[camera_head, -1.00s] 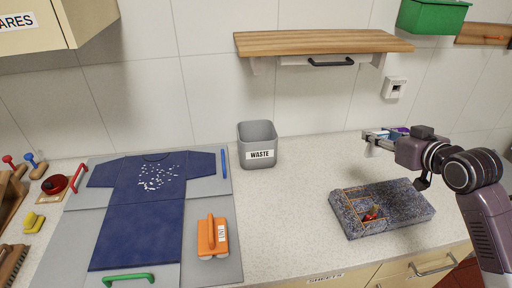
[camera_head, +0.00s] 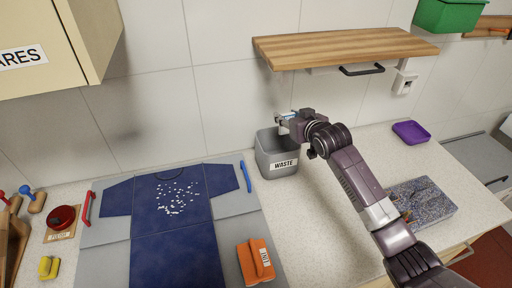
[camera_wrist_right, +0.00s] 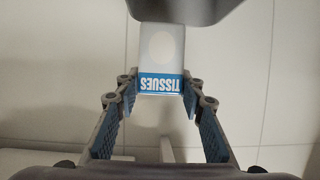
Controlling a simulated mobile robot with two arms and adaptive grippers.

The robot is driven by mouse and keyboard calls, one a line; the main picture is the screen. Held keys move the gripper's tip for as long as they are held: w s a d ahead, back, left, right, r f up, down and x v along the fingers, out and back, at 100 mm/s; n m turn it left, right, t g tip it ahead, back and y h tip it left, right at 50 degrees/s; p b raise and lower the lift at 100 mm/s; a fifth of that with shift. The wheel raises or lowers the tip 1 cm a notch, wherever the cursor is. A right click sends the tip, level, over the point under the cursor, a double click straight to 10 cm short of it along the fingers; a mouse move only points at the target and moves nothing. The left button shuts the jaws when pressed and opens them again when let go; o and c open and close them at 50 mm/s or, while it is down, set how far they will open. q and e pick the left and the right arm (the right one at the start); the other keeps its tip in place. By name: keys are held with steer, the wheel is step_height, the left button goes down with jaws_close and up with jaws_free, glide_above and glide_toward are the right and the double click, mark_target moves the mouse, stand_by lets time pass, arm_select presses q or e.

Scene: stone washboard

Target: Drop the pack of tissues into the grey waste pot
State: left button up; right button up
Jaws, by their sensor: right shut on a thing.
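My right gripper (camera_head: 284,119) is over the grey waste pot (camera_head: 276,162), which stands on the counter against the wall and has a "WASTE" label. The gripper is shut on the pack of tissues (camera_wrist_right: 162,60), a white pack with a blue "TISSUES" band, upside down in the right wrist view. The pack sits between the fingertips (camera_wrist_right: 160,98). In the head view it is mostly hidden by the gripper. A dark grey edge, seemingly the pot (camera_wrist_right: 180,10), shows at the top of the wrist view. My left gripper is not in view.
A wooden shelf (camera_head: 345,46) hangs above and right of the pot. A folding board with a blue shirt (camera_head: 175,220) and an orange brush (camera_head: 256,262) lie left. A stone block (camera_head: 425,205) is partly behind my right arm. A purple tray (camera_head: 411,132) stands right.

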mark_target(286, 131)
steer(key=shift+w+a+f, duration=0.1)
steer(key=shift+w+a, duration=0.1)
steer(key=shift+a, duration=0.2)
steer(key=shift+a+f, duration=0.1)
steer(key=shift+f, duration=0.1)
steer(key=shift+s+d+f+b, duration=0.1)
steer(key=shift+d+f+b, duration=0.15)
steer(key=shift+f+b, duration=0.45)
step_height(286, 131, down, 4)
steer(key=b, duration=0.4)
steer(key=shift+a+r, duration=0.1)
steer(key=shift+r, duration=0.15)
steer(key=shift+f+b, duration=0.35)
steer(key=shift+b, duration=0.1)
steer(key=shift+r, duration=0.1)
steer(key=o, duration=0.9)
